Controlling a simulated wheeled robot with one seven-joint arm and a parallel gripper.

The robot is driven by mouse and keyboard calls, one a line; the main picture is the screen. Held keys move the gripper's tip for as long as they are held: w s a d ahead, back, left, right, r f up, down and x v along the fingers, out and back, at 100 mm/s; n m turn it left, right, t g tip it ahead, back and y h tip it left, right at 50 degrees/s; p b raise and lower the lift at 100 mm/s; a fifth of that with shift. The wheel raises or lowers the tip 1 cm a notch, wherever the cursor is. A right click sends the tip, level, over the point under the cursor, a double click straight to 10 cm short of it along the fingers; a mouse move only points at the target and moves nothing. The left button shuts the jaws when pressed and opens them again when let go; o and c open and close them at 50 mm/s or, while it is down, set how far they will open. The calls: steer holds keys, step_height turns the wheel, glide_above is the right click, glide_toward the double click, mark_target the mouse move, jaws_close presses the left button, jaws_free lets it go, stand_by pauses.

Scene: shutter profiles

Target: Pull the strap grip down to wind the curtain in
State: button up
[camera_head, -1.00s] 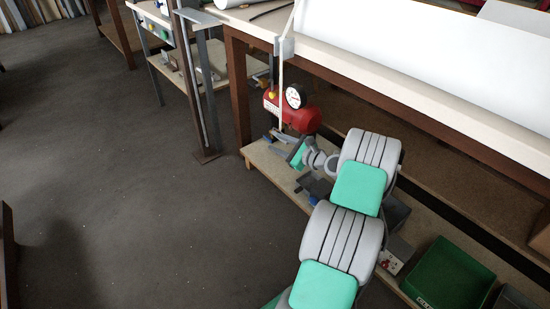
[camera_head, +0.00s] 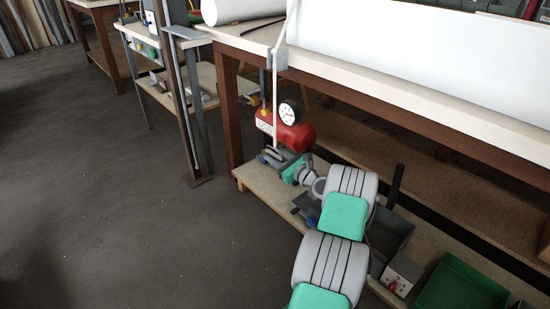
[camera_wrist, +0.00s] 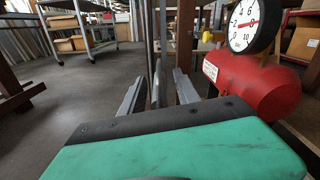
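The white strap (camera_head: 278,100) hangs from a grey bracket (camera_head: 281,59) at the bench's front edge. Its lower end reaches down to my gripper (camera_head: 271,156), beside the red tank. In the wrist view my gripper (camera_wrist: 158,92) has its two grey fingers apart. A narrow upright grey piece, apparently the strap grip (camera_wrist: 157,84), stands between them, with a gap visible on each side. In the head view the grip is too small to tell from the fingers. The white curtain (camera_head: 400,50) lies across the bench top.
The red tank (camera_head: 285,130) with a round gauge (camera_head: 289,112) stands close right of my gripper, also large in the wrist view (camera_wrist: 250,85). A steel post (camera_head: 175,95) stands to the left. Below is a low shelf with a green bin (camera_head: 460,285). Floor at left is clear.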

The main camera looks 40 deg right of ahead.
steer(key=shift+c, duration=0.4)
jaws_close()
stand_by(0.9)
